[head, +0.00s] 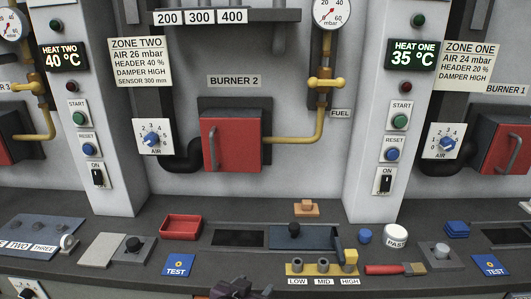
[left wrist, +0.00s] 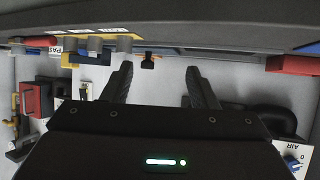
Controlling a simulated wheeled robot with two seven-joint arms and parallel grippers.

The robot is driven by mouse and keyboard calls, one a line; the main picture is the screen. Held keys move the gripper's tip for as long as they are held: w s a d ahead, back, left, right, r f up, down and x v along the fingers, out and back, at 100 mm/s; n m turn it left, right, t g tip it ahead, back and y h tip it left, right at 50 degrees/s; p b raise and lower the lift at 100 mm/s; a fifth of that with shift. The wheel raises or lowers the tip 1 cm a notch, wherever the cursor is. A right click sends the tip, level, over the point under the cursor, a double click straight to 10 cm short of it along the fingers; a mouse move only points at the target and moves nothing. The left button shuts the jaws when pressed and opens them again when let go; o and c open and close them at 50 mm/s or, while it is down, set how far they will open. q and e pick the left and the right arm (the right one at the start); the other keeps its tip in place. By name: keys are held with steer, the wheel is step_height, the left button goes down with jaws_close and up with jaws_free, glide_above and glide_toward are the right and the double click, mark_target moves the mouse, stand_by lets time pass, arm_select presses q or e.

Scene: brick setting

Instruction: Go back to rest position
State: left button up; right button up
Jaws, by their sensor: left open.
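My left gripper (head: 240,291) shows at the bottom edge of the head view, in front of the counter's front edge, with most of it cut off. In the left wrist view its two fingers (left wrist: 160,84) are spread apart with nothing between them. It is apart from the things on the counter. The left wrist picture looks upside down, with the counter edge across its top. My right gripper is in neither view.
The counter (head: 210,262) holds a red tray (head: 181,227), a blue TEST card (head: 178,265), a yellow LOW-MID-HIGH block (head: 322,268), a red-handled brush (head: 385,269) and a white FAST button (head: 396,236). Behind stands the wall with a red burner door (head: 231,145) and yellow pipe (head: 300,139).

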arm_select(q)
steer(key=s+a+f+n+g+y, duration=0.1)
steer(key=s+a+f+g+y, duration=0.2)
steer(key=s+a, duration=0.6)
steer(key=s+a+f+n+g+y, duration=0.1)
steer(key=s+a+f+g, duration=0.3)
steer(key=s+a, duration=0.55)
step_height(320, 180, down, 27)
steer(key=s+d+g, duration=0.2)
steer(key=s+a+f, duration=0.2)
steer(key=s+f, duration=0.8)
steer(key=s+a+f+g, duration=0.1)
steer(key=s+f, duration=0.8)
steer(key=s, duration=0.1)
steer(key=shift+s+a+f+y, duration=0.15)
steer(key=shift+a+f+y, duration=0.15)
steer(key=shift+a+f, duration=0.1)
